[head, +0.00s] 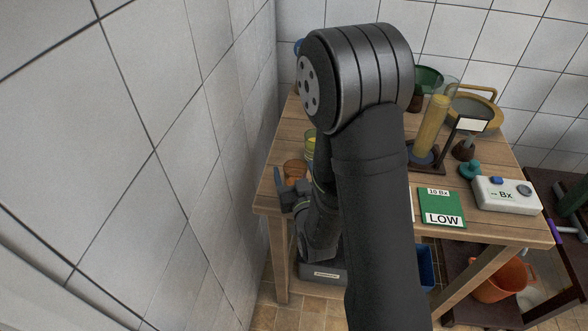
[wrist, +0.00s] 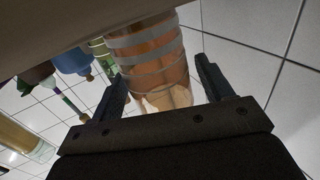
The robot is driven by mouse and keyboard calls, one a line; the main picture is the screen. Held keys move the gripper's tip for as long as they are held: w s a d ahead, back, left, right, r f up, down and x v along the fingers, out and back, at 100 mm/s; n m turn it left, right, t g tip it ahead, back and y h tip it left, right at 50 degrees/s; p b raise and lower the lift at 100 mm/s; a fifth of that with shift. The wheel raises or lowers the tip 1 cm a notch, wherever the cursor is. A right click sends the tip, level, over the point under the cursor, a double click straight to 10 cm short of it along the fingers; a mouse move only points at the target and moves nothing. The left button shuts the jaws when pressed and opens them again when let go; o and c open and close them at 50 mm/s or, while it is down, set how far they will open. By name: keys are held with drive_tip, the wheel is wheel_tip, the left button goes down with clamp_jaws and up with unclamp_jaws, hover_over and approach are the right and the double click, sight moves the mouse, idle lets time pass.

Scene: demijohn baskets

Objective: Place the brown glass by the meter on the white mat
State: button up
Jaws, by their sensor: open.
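A brown glass (head: 295,170) stands near the left edge of the wooden table. In the wrist view the brown glass (wrist: 150,62), with pale bands, is between the fingers of my gripper (wrist: 162,84). The fingers are open, one on either side of it; contact is not clear. In the head view my gripper (head: 288,193) is at the near side of the glass. The white meter (head: 507,195), marked Bx, is at the table's right front. A white sliver (head: 411,205) shows beside my arm; whether it is the mat cannot be told, as my arm hides that area.
A green LOW card (head: 441,207) lies left of the meter. A tall yellow cylinder (head: 431,127) stands behind it, with a dark stand. A yellow glass (head: 310,146) is just behind the brown one. A tiled wall (head: 215,150) is close on the left.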

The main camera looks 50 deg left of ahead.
drive_tip(key=shift+o, duration=0.4)
drive_tip(key=v, duration=0.6)
drive_tip(key=shift+d, duration=0.15)
drive_tip(key=shift+x, duration=3.95)
drive_tip(key=c, duration=1.3)
drive_tip(key=shift+r, duration=0.2)
